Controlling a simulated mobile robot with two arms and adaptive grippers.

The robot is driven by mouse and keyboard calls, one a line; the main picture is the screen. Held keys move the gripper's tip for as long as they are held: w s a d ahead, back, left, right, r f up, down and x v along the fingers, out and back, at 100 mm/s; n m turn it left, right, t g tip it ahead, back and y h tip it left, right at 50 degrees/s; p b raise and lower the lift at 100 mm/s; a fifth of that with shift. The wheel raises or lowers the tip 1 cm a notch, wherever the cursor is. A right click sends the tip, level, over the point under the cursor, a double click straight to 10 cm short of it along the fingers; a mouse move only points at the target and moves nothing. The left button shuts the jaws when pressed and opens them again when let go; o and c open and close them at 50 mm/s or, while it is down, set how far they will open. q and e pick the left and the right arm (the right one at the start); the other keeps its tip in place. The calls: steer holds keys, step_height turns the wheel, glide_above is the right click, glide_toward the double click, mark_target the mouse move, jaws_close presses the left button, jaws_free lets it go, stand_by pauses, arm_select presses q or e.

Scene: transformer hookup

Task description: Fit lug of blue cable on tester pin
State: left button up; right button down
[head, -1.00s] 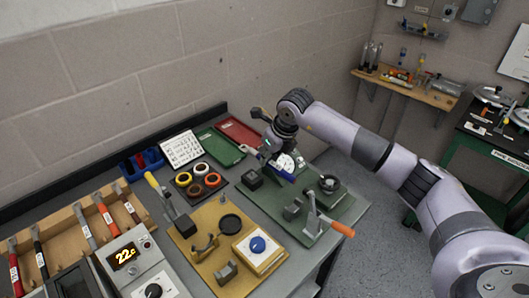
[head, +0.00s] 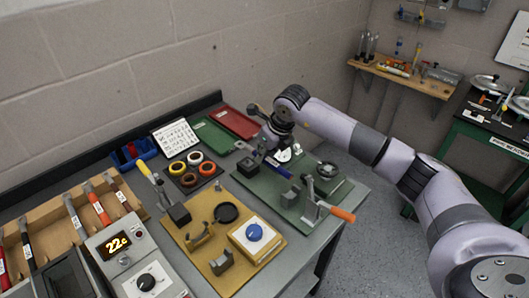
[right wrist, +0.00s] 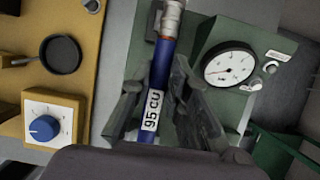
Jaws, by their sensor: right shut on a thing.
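My right gripper (right wrist: 155,92) is shut on the blue cable (right wrist: 160,75), with a finger on each side of it. The cable has a white "95 CU" label (right wrist: 151,112). Its metal lug end (right wrist: 170,12) is at the top of the right wrist view, cut by the edge. In the head view the cable (head: 278,168) is a short blue bar over the green plate (head: 255,187), below my right wrist. A round white gauge (right wrist: 230,67) on a green housing is right of the cable. I cannot pick out the tester pin. My left gripper is not in view.
A yellow plate (head: 205,262) with a blue knob (head: 254,232) and black ring (head: 226,212) lies left of the green plate. An orange-handled lever (head: 342,214) rises at the green plate's front. Coloured tape rolls (head: 186,170) and red and green trays (head: 238,123) lie behind.

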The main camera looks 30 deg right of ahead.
mark_target(274, 163)
steer(key=shift+f+b, duration=0.5)
steer(key=shift+f, duration=0.4)
steer(key=shift+s+d+r, duration=0.15)
steer(key=shift+s+r, duration=0.05)
steer(key=shift+s, duration=0.15)
steer(key=shift+s+d, duration=0.25)
steer(key=shift+s, duration=0.45)
steer(key=shift+s+d, duration=0.2)
steer(key=shift+s, duration=0.45)
steer(key=shift+f+b, duration=0.55)
steer(key=shift+f, duration=0.05)
steer(key=shift+w+f, duration=0.1)
steer(key=shift+f, duration=0.25)
arm_select(q)
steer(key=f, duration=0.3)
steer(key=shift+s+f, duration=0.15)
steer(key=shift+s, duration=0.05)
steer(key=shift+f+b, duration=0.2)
steer(key=shift+b, duration=0.3)
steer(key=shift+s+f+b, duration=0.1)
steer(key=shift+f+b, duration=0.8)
arm_select(e)
steer(key=shift+f, duration=1.05)
